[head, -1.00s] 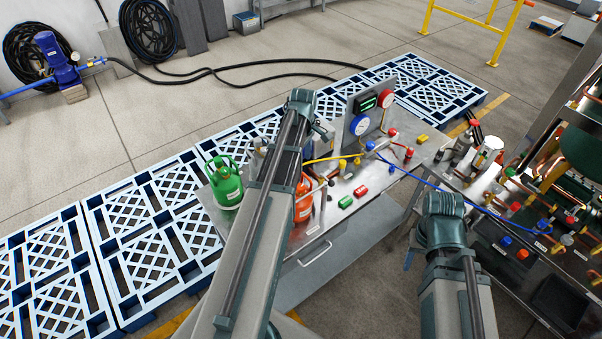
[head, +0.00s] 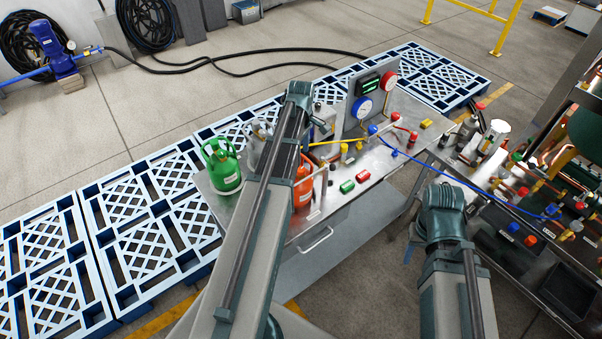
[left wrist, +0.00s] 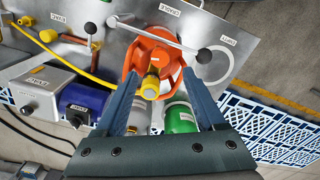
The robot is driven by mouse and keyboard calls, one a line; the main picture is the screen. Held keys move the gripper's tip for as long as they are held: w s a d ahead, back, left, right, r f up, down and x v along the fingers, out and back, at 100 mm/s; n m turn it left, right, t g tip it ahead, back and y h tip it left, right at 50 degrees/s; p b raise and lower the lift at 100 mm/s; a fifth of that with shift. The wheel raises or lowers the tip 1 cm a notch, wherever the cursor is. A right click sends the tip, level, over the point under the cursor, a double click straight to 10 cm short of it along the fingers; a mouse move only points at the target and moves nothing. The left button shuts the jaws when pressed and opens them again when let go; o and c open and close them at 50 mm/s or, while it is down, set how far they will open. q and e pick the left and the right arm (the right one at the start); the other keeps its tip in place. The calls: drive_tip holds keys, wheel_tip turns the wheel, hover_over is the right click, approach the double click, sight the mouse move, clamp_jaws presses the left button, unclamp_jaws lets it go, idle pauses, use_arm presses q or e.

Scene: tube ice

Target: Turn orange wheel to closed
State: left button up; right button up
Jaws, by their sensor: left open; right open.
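An orange cylinder (head: 303,188) stands on the metal bench, partly hidden by my left arm in the head view. In the left wrist view its orange top (left wrist: 133,62) is seen from above, with a yellow valve fitting (left wrist: 150,86) at its middle. In the head view my arm hides this gripper. My right gripper is not in view.
A green cylinder (head: 222,168) and a grey one (left wrist: 138,112) stand close by. A panel with blue and red gauges (head: 363,106) rises behind. A thin bar with black knobs (left wrist: 150,33) crosses near the orange top. A rack with pipes and an orange knob (head: 530,240) is at right.

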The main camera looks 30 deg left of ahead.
sight(301, 169)
use_arm(q)
wheel_tip(301, 169, down, 7)
drive_tip(key=b, duration=0.6)
drive_tip(key=shift+f, duration=0.15)
clamp_jaws()
